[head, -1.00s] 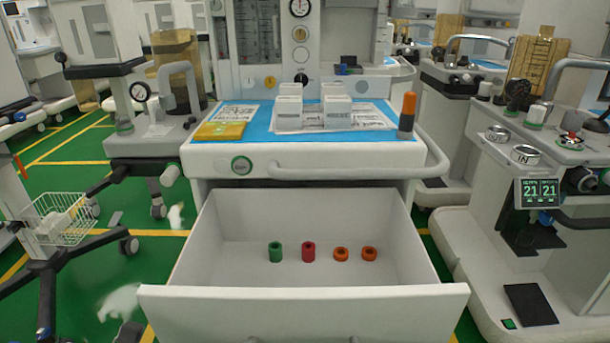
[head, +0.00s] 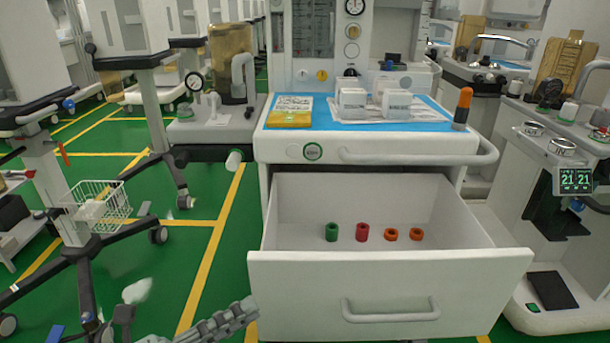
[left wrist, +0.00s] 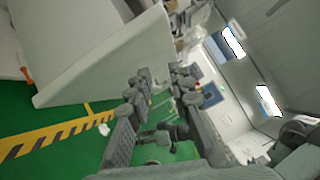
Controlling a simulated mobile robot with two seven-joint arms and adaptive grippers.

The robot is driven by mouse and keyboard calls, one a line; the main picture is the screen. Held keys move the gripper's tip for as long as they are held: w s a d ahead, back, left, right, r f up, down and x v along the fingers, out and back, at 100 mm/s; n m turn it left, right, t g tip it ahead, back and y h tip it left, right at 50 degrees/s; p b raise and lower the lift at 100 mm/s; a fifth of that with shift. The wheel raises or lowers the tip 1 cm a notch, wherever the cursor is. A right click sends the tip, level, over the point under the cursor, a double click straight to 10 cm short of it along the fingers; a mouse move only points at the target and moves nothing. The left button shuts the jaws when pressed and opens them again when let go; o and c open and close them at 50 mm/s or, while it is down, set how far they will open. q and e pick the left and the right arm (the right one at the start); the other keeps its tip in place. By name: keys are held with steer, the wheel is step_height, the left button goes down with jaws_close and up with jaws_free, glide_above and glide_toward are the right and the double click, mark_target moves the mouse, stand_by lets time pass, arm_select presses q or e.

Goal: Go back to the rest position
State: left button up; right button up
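My left gripper (head: 246,318) shows at the bottom of the head view, left of the drawer front and low over the green floor. In the left wrist view its two dark fingers (left wrist: 161,78) stand apart with nothing held between them, so it is open. My right gripper is in neither view. The cart's white drawer (head: 390,268) is pulled out. Inside it stand a green ring-shaped piece (head: 331,232), a red one (head: 362,232) and two orange ones (head: 390,234).
The cart top (head: 370,149) carries a yellow pack (head: 290,112), white boxes and an orange-tipped cylinder (head: 463,104). A wheeled stand with a wire basket (head: 98,207) is at left. Another cart with a small display (head: 575,181) is at right. Open green floor lies left of the drawer.

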arm_select(q)
steer(key=w+a+f+n+t+y, duration=0.2)
steer(key=w+a+n+t+y, duration=0.2)
steer(key=w+a+n+y, duration=0.25)
steer(key=w+a+f+n+g+y+p, duration=0.1)
steer(key=w+a+f+n+y+p, duration=0.1)
steer(key=a+f+n+y, duration=0.95)
steer(key=s+d+f+n+g+p, duration=0.1)
steer(key=s+f+n+g, duration=0.9)
steer(key=s+f+n, duration=0.3)
steer(key=s+f, duration=0.1)
steer(key=s, duration=0.2)
steer(key=shift+s+f+n+g, duration=0.25)
steer(key=shift+f+n+g, duration=0.05)
steer(key=shift+f, duration=0.05)
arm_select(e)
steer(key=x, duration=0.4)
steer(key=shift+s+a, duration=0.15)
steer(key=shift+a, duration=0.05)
